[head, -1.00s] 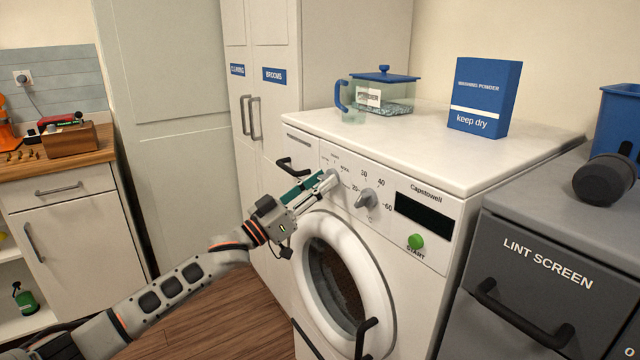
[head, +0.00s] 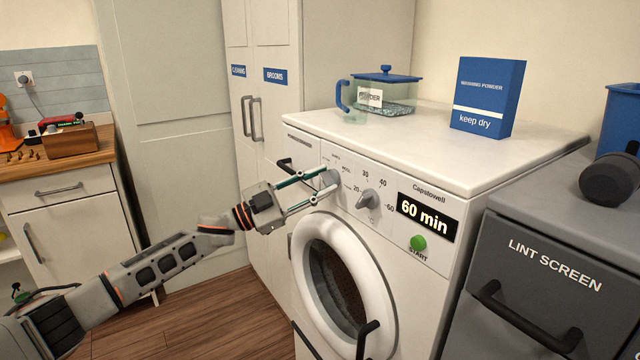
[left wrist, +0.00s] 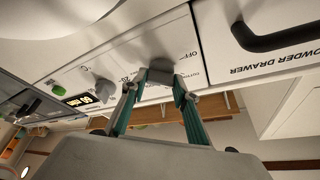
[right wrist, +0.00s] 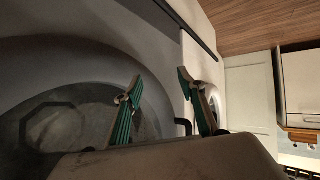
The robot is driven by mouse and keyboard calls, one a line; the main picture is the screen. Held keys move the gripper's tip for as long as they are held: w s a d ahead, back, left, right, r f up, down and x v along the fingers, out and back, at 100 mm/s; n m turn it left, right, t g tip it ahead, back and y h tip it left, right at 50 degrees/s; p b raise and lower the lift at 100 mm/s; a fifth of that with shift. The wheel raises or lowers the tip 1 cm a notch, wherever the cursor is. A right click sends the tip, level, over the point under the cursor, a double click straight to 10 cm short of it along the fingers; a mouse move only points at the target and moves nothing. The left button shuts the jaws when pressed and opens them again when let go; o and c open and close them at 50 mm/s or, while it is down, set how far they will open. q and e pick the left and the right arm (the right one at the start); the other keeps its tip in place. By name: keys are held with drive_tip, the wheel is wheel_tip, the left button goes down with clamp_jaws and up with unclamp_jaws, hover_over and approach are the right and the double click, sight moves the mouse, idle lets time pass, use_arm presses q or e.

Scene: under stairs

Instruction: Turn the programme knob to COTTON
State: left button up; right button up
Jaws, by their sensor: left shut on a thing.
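The programme knob (head: 329,179) is a grey knob on the left of the washing machine's control panel. In the left wrist view the knob (left wrist: 160,76) lies between the two fingertips, with OFF printed close by. The other labels around it are too small or covered, so I cannot tell which one it points at. The display (head: 425,217) is lit and reads 60 min. My right gripper (right wrist: 159,82) is open and empty in front of the round door, outside the head view.
The temperature knob (head: 368,199) and green START button (head: 418,242) are right of the programme knob. The powder drawer handle (head: 298,170) is close by on its left. The round door (head: 305,270) lies below. A washing powder box (head: 487,97) stands on top.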

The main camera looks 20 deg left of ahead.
use_arm(q)
drive_tip(key=shift+f+m, duration=0.1)
drive_tip(key=shift+m, duration=0.3)
use_arm(e)
drive_tip(key=shift+s+f, duration=0.2)
drive_tip(key=shift+s, duration=0.15)
use_arm(q)
drive_tip(key=o, duration=1.1)
drive_tip(key=v, duration=1.2)
drive_tip(key=shift+a, duration=0.1)
use_arm(e)
drive_tip(key=shift+w+r, duration=0.1)
drive_tip(key=shift+w, duration=0.1)
